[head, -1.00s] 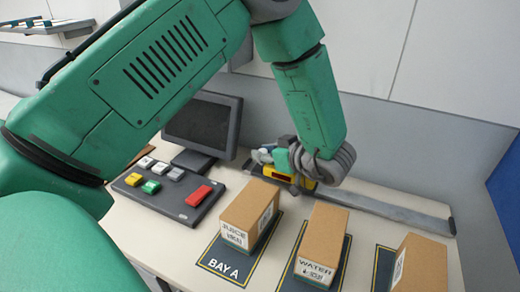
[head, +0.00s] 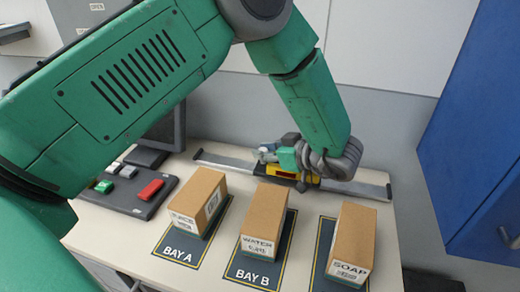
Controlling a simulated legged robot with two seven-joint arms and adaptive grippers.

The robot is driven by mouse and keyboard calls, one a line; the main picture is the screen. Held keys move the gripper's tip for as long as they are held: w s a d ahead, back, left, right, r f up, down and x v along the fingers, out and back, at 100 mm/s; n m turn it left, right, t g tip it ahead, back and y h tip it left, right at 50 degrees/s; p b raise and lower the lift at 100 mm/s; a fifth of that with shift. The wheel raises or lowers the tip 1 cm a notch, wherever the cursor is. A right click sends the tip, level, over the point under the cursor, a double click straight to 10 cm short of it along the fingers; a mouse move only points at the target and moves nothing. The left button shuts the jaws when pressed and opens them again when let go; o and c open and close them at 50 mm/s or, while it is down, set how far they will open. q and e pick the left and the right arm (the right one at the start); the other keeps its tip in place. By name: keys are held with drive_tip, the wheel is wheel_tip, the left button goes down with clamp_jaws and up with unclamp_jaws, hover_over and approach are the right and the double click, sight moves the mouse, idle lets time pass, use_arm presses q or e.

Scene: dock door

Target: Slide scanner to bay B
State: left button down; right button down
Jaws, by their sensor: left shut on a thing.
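The scanner (head: 285,173), yellow with a dark red window, sits on the grey metal rail (head: 228,162) along the back of the table. It is about midway along the rail, behind the WATER box (head: 266,215) on the BAY B mat (head: 241,270). My left gripper (head: 271,156) is shut on the scanner from above and behind, and its wrist covers part of it. My right gripper is out of view.
The JUICE box (head: 201,199) stands on the BAY A mat (head: 168,245) and the SOAP box (head: 353,240) on the right mat (head: 324,255). A button panel (head: 135,190) and monitor (head: 165,132) are left. A blue cabinet (head: 480,140) is right.

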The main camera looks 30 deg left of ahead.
use_arm(q)
drive_tip(key=c, duration=1.6)
unclamp_jaws()
drive_tip(key=shift+d+r, duration=0.1)
drive_tip(key=shift+r, duration=0.15)
drive_tip(key=shift+s+a, duration=0.15)
drive_tip(key=shift+a, duration=0.15)
drive_tip(key=v, duration=0.8)
drive_tip(key=shift+d+f, duration=0.1)
drive_tip(key=shift+d, duration=0.25)
drive_tip(key=shift+a+f, duration=0.1)
drive_tip(key=shift+a, duration=0.6)
